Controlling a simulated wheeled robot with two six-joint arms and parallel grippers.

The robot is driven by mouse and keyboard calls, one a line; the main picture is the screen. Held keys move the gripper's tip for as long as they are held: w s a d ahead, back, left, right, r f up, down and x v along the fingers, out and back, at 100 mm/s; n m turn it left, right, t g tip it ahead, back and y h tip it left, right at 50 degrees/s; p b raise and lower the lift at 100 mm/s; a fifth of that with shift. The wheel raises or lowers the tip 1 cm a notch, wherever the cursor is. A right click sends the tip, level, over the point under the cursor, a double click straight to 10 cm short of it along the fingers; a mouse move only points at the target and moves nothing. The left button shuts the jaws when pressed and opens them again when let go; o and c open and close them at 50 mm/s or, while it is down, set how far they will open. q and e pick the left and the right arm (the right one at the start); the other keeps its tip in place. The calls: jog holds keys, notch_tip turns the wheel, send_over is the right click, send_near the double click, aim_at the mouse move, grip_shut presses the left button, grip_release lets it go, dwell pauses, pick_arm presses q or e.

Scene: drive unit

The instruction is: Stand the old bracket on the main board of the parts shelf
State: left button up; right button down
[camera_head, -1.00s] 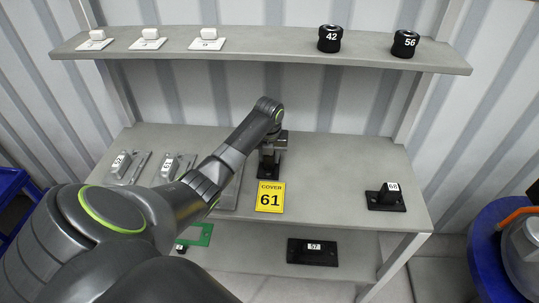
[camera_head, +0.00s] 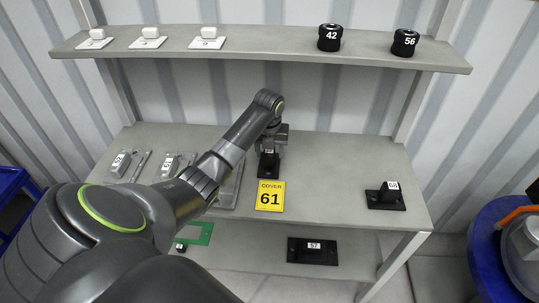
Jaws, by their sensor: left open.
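A black bracket (camera_head: 268,167) stands on the main board (camera_head: 330,175) of the parts shelf, behind the yellow sign marked COVER 61. My left gripper (camera_head: 270,150) is open just above and around its top. The gripper hides the bracket's upper part, and I cannot tell whether the fingers touch it. A similar black bracket marked 68 (camera_head: 386,197) stands on the board at the right. My right gripper is not in view.
Grey parts (camera_head: 122,164) lie at the left of the board. A black part marked 57 (camera_head: 312,251) is on the lower shelf. The upper shelf (camera_head: 265,46) overhangs behind. The board is clear between the sign and bracket 68.

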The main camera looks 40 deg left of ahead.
aim_at(269, 151)
pick_arm(q)
jog(key=r, duration=0.5)
jog(key=shift+s+d+r, duration=0.15)
jog(key=shift+s+r, duration=0.05)
jog(key=shift+s, duration=0.1)
jog(key=shift+f, duration=0.1)
